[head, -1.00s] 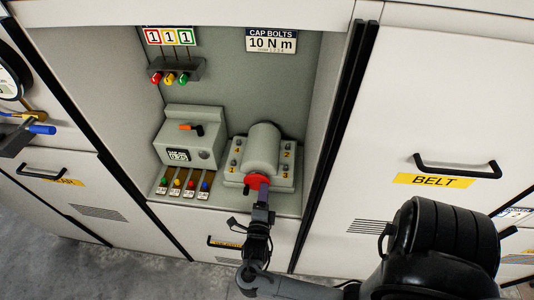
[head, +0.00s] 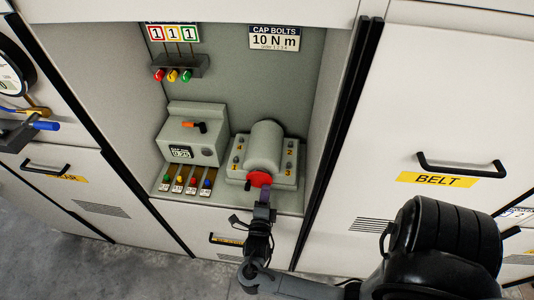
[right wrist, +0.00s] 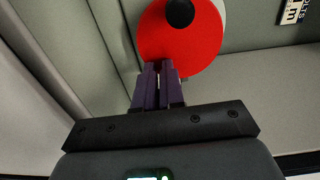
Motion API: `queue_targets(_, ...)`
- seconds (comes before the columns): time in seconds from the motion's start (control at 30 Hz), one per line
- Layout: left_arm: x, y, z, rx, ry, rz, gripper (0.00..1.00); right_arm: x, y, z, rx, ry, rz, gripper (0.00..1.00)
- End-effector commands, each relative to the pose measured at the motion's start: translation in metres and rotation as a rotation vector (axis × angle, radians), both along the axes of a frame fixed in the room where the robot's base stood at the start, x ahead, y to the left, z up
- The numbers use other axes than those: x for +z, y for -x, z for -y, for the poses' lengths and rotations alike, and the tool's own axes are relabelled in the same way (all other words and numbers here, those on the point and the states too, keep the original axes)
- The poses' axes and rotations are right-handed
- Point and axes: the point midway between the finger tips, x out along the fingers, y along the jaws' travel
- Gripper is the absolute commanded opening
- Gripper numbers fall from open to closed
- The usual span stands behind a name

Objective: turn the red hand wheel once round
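The red hand wheel (head: 260,179) is a disc on the front end of a grey rounded housing (head: 264,147) inside the open bay. In the right wrist view the red wheel (right wrist: 190,50) fills the top middle, with a round black knob on its face. My right gripper (head: 263,190) is just below and in front of the wheel. In the right wrist view its purple fingers (right wrist: 160,66) are close together, with nothing visible held between them. Their tips overlap the wheel's lower left edge; I cannot tell whether they touch. My left gripper is not in view.
Left of the housing stands a grey box (head: 195,135) with an orange lever, above a row of coloured knobs. Numbered bolts surround the housing. The bay's right wall and black door edge (head: 340,130) stand close to my right arm. A BELT panel (head: 440,180) is further right.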

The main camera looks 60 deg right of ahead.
Motion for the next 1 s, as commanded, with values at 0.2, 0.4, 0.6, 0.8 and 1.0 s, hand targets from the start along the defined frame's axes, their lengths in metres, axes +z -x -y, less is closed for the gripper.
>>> queue_targets(0.2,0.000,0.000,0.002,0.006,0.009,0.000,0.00,0.005,0.001,0.005,-0.010,0.011,0.008,0.48)
queue_targets(0.4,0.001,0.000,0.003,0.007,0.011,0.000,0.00,0.006,0.001,0.005,-0.010,0.013,0.012,0.51)
queue_targets(0.6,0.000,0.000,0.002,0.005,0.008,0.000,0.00,0.006,0.003,-0.001,-0.010,0.011,0.012,0.51)
queue_targets(0.8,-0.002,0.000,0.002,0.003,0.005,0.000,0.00,0.004,0.009,-0.021,-0.008,0.008,0.008,0.51)
queue_targets(1.0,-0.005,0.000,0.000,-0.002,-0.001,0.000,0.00,0.003,0.016,-0.041,-0.006,0.006,0.008,0.51)
